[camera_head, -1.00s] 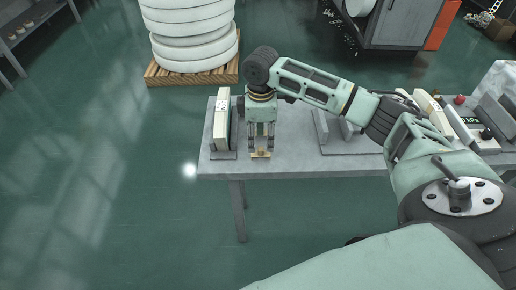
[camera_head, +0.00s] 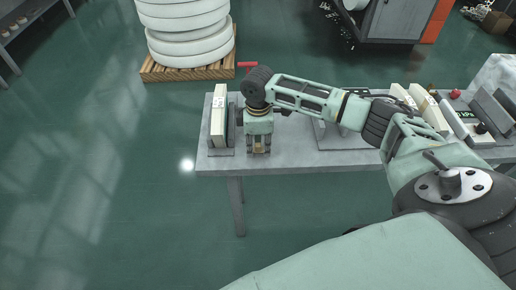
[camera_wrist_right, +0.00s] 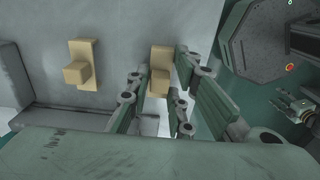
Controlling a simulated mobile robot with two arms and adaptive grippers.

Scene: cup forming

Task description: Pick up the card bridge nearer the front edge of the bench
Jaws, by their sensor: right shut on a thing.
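My right gripper (camera_head: 258,149) points down near the front edge of the bench (camera_head: 300,163). It is shut on a small tan card bridge (camera_head: 258,151), which also shows between the fingers in the right wrist view (camera_wrist_right: 160,74). The bridge looks still at the bench top; I cannot tell whether it touches. A second tan card bridge (camera_wrist_right: 82,62) lies to the left in the right wrist view, apart from the fingers. In the head view I cannot make it out behind the gripper. What looks like my left gripper (camera_wrist_right: 300,108) shows small at the right wrist view's right edge.
A stand holding a cream block (camera_head: 219,122) is close left of the right gripper. Grey stands (camera_head: 340,138) and more cream blocks (camera_head: 428,107) are to the right. A stack of white rings (camera_head: 187,35) on a pallet is behind the bench.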

